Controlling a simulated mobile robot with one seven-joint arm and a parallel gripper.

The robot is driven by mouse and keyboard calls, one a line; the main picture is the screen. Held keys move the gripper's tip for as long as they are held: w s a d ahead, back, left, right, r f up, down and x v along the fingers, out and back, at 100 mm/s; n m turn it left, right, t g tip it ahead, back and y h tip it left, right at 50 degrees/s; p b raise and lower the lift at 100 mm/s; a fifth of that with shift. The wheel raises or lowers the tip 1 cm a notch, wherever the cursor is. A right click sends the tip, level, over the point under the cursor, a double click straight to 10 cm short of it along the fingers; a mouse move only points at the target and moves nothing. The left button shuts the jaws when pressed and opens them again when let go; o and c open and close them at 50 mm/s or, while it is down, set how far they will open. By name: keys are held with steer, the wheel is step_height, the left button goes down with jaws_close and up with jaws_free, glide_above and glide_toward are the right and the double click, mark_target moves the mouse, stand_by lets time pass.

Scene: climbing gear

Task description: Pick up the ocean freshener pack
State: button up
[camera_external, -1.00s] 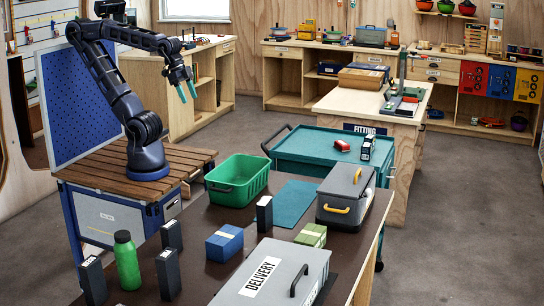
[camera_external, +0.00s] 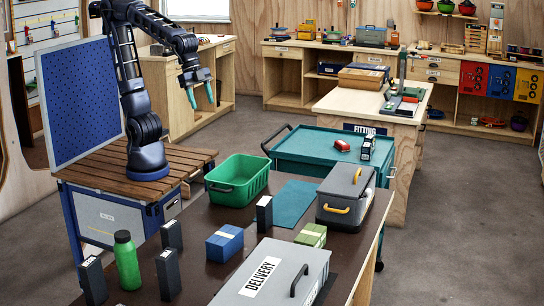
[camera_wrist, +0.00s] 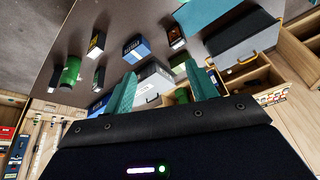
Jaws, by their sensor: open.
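A blue box-shaped pack (camera_external: 224,243) lies on the dark table between a green bin and the grey delivery case. Several dark upright packs stand nearby: one right of it (camera_external: 264,214), others at the table's left (camera_external: 171,235). Their print is too small to read, so I cannot tell which is the ocean freshener pack. The wrist view shows a blue pack (camera_wrist: 136,49) and dark packs (camera_wrist: 97,44), with unreadable labels. My gripper (camera_external: 201,97) is open and empty, high above the wooden-topped bench and well away from the packs. Its teal fingers (camera_wrist: 161,72) show in the wrist view.
On the table (camera_external: 210,273) are the green bin (camera_external: 238,181), a green bottle (camera_external: 126,262), a green box (camera_external: 311,235), a grey toolbox (camera_external: 344,200) and the delivery case (camera_external: 270,279). A blue pegboard (camera_external: 80,100) stands beside my arm. The teal mat (camera_external: 293,203) is clear.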

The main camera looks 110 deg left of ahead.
steer(key=w+d+f+m+h, duration=0.1)
steer(key=w+d+m, duration=0.15)
steer(key=d, duration=0.55)
steer(key=w+d+f+m, duration=0.15)
steer(key=w+d, duration=0.25)
steer(key=d, duration=0.4)
steer(key=m+g+h, duration=0.2)
steer(key=m+g, duration=0.2)
steer(key=m, duration=0.4)
glide_toward(90, 261)
steer(key=f, duration=0.1)
steer(key=x, duration=0.5)
steer(key=shift+s+a+f, duration=0.1)
steer(key=shift+a, duration=0.2)
steer(key=shift+d+x, duration=0.25)
steer(key=shift+x, duration=1.05)
steer(key=shift+d+x, duration=0.25)
steer(key=shift+x, duration=1.05)
steer(key=shift+r, duration=0.25)
jaws_close()
